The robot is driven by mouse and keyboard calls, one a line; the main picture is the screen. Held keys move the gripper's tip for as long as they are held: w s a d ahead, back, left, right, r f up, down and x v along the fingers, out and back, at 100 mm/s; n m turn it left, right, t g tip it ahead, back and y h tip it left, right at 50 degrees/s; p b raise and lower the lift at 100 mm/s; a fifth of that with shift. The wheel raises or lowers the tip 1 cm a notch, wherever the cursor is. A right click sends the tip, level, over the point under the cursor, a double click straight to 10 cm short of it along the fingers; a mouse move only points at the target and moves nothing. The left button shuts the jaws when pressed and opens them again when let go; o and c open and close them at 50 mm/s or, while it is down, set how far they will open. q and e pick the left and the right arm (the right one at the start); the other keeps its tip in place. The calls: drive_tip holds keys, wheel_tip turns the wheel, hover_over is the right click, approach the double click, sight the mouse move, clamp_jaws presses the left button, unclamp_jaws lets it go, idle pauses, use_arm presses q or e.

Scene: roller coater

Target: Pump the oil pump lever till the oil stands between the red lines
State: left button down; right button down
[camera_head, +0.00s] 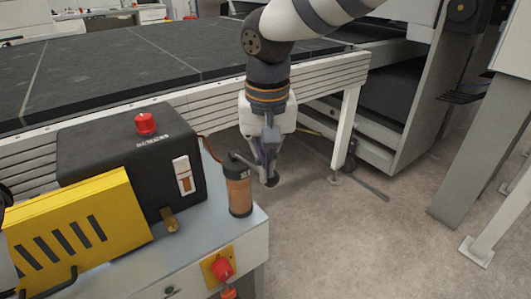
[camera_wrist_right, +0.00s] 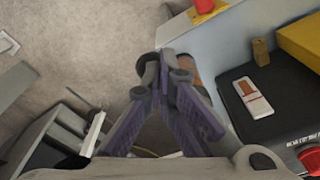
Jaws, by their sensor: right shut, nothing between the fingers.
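The oil pump (camera_head: 239,192) is a copper-brown cylinder with a black top at the corner of the machine's bench. Its grey lever (camera_head: 243,160) runs from the top toward my right gripper (camera_head: 268,174), with a dark round knob at its end by the fingertips. My right gripper points down, shut and empty, beside the pump; contact with the lever is unclear. In the right wrist view the fingertips (camera_wrist_right: 166,60) meet close to the dark knob (camera_wrist_right: 149,74), partly hiding the pump.
The gauge sits on a black box (camera_head: 100,150) with a red button (camera_head: 145,123). A yellow slotted guard (camera_head: 75,225) stands in front, and a red switch (camera_head: 222,268) is on the bench front. A long dark conveyor table (camera_head: 120,70) lies behind.

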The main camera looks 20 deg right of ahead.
drive_tip(key=shift+s+a+r, duration=0.15)
drive_tip(key=shift+s+r, duration=0.1)
drive_tip(key=shift+s, duration=0.5)
wheel_tip(320, 180, up, 12)
drive_tip(key=s, duration=0.1)
drive_tip(key=shift+a, duration=0.15)
drive_tip(key=shift+s, duration=0.1)
idle(0.4)
